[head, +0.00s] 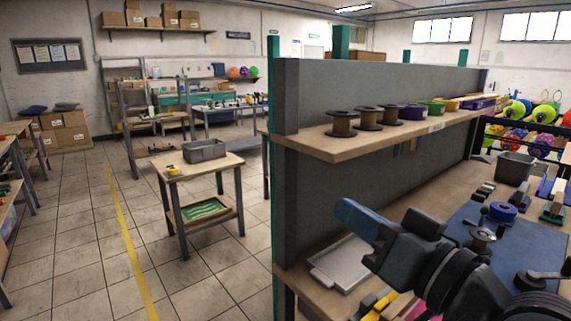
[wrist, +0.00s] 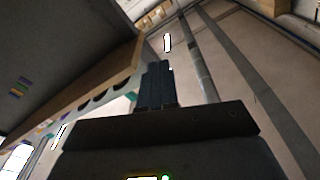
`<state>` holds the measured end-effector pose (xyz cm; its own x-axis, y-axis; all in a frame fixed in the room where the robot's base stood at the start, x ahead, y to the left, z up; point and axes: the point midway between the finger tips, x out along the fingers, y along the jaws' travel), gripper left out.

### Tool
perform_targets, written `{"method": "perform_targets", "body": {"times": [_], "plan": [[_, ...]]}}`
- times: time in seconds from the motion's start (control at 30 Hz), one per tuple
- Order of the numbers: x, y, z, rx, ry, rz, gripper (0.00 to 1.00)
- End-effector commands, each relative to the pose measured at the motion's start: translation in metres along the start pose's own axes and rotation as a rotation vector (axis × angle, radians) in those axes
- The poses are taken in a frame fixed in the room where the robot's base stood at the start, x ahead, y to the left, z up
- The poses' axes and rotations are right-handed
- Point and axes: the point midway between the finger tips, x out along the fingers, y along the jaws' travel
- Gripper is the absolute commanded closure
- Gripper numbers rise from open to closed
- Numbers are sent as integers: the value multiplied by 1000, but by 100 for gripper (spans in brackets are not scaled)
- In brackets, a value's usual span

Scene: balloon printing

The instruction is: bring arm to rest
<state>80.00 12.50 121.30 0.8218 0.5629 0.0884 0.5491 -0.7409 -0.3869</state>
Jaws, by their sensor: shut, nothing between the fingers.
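My gripper (head: 352,216) shows at the lower right of the head view, raised over the workbench (head: 315,297) with its blue fingers pointing up and to the left. In the wrist view the gripper (wrist: 157,72) has its two dark blue fingers together, with nothing between them. My dark arm links fill the lower right corner of the head view and hide part of the bench. The wrist view looks steeply upward, past the underside of a shelf, to wall and ceiling.
A wooden shelf (head: 350,150) with several spools juts from the grey partition (head: 390,85) behind my gripper. A white tray (head: 345,262), a blue mat (head: 510,240) and a dark bin (head: 514,168) are on the bench. Tiled floor (head: 90,225) is open at left, beside a small table (head: 205,166).

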Motion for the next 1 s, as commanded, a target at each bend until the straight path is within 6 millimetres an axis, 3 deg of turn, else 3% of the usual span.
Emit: {"method": "perform_targets", "body": {"times": [0.27,0.47,0.67,0.8,1.0], "plan": [[-34,6,42,166,161,178,100],[-80,13,90,218,194,342,100],[-143,12,142,203,164,503,100],[-195,6,174,149,110,599,100],[-275,-8,203,12,-1,688,100]]}}
